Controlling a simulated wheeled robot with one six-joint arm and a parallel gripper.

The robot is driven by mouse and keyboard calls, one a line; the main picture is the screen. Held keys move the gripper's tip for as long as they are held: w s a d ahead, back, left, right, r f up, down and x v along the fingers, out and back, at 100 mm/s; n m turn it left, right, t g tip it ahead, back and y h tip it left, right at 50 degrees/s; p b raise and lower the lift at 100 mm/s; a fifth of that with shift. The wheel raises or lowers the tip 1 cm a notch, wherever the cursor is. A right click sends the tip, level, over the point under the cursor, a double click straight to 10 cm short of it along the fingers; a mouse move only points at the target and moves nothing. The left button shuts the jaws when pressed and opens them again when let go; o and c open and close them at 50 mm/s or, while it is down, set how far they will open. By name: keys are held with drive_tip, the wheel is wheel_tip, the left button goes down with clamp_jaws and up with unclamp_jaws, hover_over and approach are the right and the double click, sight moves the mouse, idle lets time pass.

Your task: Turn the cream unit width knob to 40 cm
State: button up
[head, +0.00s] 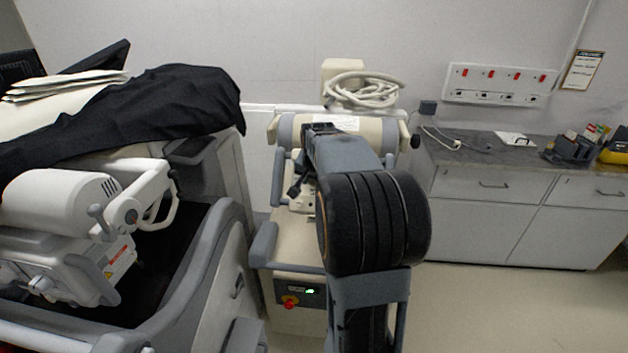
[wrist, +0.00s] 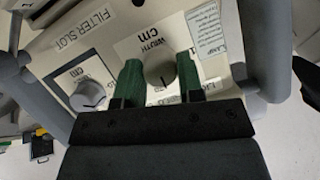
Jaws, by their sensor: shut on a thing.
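The cream unit (head: 290,238) stands against the back wall in the head view, partly hidden by my arm. In the wrist view its panel carries a white label reading "WIDTH cm" (wrist: 138,42). The grey width knob (wrist: 160,70) sits below that label, between the two green fingers of my gripper (wrist: 160,78). The gripper is shut on the knob. A short dark line on the knob points down in the picture. The fingers cover parts of the dial, and I cannot read its numbers or setting. My fingertips are not clear in the head view.
A second knob (wrist: 88,95) with a "cm" label is left of the gripper in the wrist view. Grey handles (head: 263,243) flank the unit. Floor at the lower right is clear.

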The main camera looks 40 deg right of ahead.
drive_tip(key=shift+c, duration=0.3)
drive_tip(key=m+b, duration=0.1)
drive_tip(key=m+t+b, duration=0.1)
drive_tip(key=m+b, duration=0.1)
drive_tip(key=shift+s+d+f+m+t+y, duration=0.1)
drive_tip(key=shift+f+m+t+y, duration=0.1)
drive_tip(key=shift+m+t+y, duration=0.1)
drive_tip(key=m+t+b, duration=0.1)
drive_tip(key=m+b, duration=0.1)
drive_tip(key=m, duration=0.2)
drive_tip(key=shift+b, duration=0.3)
drive_tip(key=m+t+b, duration=0.1)
drive_tip(key=m+t, duration=0.1)
drive_tip(key=m, duration=0.2)
drive_tip(key=shift+s+b, duration=0.1)
drive_tip(key=shift+b, duration=0.3)
drive_tip(key=shift+m+t+h, duration=0.35)
drive_tip(key=shift+m+t, duration=0.05)
drive_tip(key=shift+m, duration=0.75)
drive_tip(key=shift+m+t+h, duration=0.35)
drive_tip(key=shift+m+t, duration=0.05)
drive_tip(key=shift+m, duration=0.75)
drive_tip(key=o, duration=0.9)
drive_tip(key=shift+s, duration=0.1)
